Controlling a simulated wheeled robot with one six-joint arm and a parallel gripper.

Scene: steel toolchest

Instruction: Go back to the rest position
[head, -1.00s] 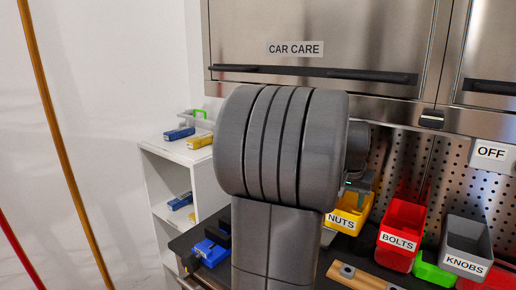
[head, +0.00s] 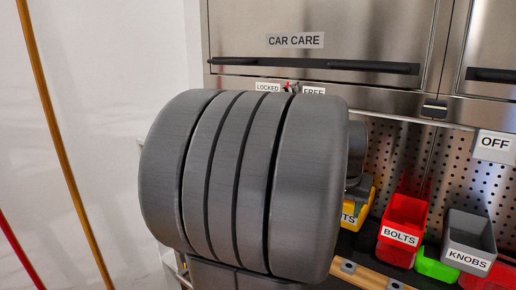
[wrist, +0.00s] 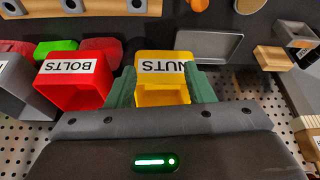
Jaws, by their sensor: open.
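My gripper (wrist: 162,82) shows in the wrist view with its two green fingers apart and nothing held between them. The yellow NUTS bin (wrist: 162,94) appears between and beyond the fingers; I cannot tell how far off it is. In the head view my large grey arm joint fills the middle and hides the gripper. The NUTS bin (head: 364,199) shows only in part there, at the right edge of my arm.
The red BOLTS bin (head: 404,215) and grey KNOBS bin (head: 469,235) stand to the right. The CAR CARE cabinet door (head: 310,28) is shut above. A grey tray (wrist: 209,46) lies on the dark worktop. A perforated steel panel (head: 463,165) backs the bins.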

